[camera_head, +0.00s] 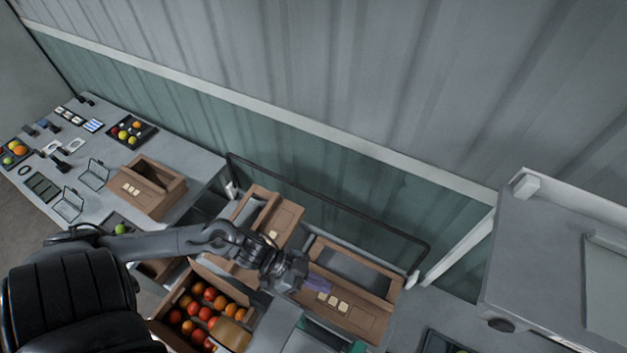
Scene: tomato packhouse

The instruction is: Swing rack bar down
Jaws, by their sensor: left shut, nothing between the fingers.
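The rack bar (330,199) is a long dark bar with bent ends. It runs behind the cardboard boxes, in front of the green lower wall, and appears raised above them. Its right end comes down near a pale fitting (412,280), and its left end near another pale fitting (231,188). My left gripper (297,279) is shut and empty. It is over the boxes, on the near side of the bar and apart from it. Its fingertips are small and hard to make out. My right gripper is not in view.
An open box of tomatoes (247,317) lies below my left arm. Cardboard boxes (395,292) and (294,212) stand below the bar. A grey table (185,150) at left holds trays and small items. A grey cabinet (535,262) stands at right.

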